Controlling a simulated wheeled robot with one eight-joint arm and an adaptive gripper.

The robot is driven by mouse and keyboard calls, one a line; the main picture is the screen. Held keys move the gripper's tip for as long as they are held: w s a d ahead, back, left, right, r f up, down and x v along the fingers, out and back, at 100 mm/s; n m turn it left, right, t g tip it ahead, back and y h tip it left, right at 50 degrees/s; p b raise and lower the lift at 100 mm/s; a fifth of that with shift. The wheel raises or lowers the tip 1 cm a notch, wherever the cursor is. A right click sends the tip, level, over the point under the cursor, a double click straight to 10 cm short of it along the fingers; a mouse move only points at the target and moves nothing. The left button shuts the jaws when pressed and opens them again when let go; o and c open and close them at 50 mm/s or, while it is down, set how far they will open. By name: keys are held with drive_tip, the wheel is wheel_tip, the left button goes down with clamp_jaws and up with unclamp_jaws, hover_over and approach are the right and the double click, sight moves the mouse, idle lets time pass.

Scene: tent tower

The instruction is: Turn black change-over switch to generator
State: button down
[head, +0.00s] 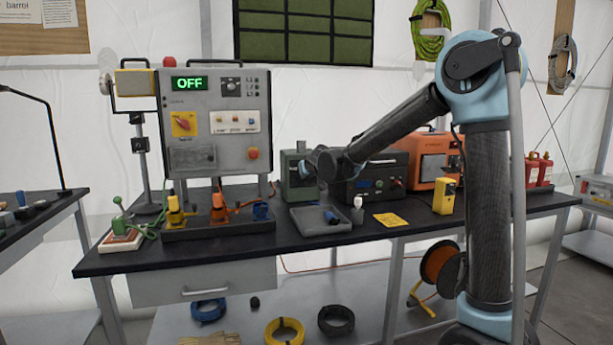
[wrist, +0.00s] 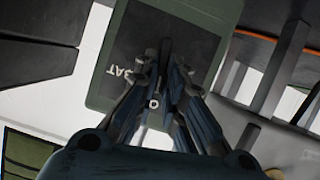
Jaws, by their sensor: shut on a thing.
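The green box (head: 294,178) stands on the dark bench, left of the black device, partly hidden by my arm. In the wrist view the green box (wrist: 110,98) shows a dark face marked "BAT" and "O". The black change-over switch lever (wrist: 165,48) stands out from that face between my fingers; in the head view I cannot make it out. My gripper (wrist: 164,72) is shut on the lever, with a finger on each side. The "BAT" mark is left of the lever and the "O" is between the fingers. A generator mark is not visible.
A grey control panel (head: 232,150) with a green "OFF" display stands left of the green box. A grey tray (head: 305,222) sits in front of it. A black device (head: 372,178) and an orange unit (head: 428,148) stand close on the right.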

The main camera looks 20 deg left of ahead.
drive_tip(key=n+t+h, duration=0.1)
drive_tip(key=n, duration=0.1)
drive_tip(key=n+t+h, duration=0.1)
drive_tip(key=n, duration=0.1)
drive_tip(key=a+f+n+t+h, duration=0.1)
drive_tip(key=n, duration=0.2)
drive_tip(key=shift+s, duration=0.35)
idle(0.5)
drive_tip(key=c, duration=1.7)
unclamp_jaws()
drive_tip(key=shift+s, duration=0.1)
drive_tip(key=v, duration=1.1)
drive_tip(key=shift+s+a+f, duration=0.1)
drive_tip(key=shift+s+f, duration=0.05)
drive_tip(key=shift+s, duration=0.3)
